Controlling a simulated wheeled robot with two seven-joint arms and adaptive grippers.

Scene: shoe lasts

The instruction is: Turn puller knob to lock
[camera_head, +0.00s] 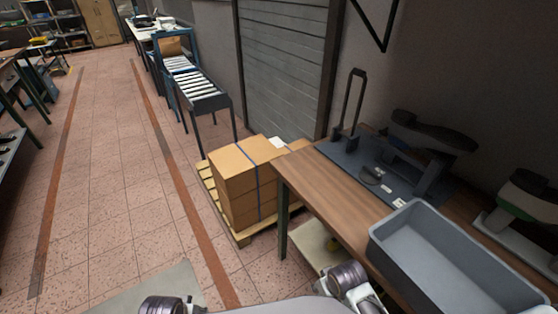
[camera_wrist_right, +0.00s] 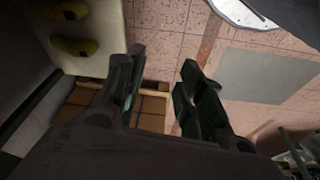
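A puller device with a dark upper body (camera_head: 432,134) stands on a blue-grey base plate (camera_head: 345,160) on the wooden table. An upright dark loop handle (camera_head: 358,95) rises at the plate's left end. A small grey rounded part (camera_head: 373,174) lies on the plate; I cannot tell if it is the knob. My right gripper (camera_wrist_right: 160,75) is open and empty in the right wrist view, with its fingers apart over the floor. My right arm shows low in the head view, in front of the table and away from the puller. My left gripper is not visible.
A grey bin (camera_head: 450,268) sits on the table (camera_head: 325,180) at the near right. Another dark-topped device (camera_head: 525,197) stands at the far right. Cardboard boxes (camera_head: 240,185) sit on a pallet left of the table. Yellow pieces (camera_wrist_right: 72,46) lie on a pale lower shelf.

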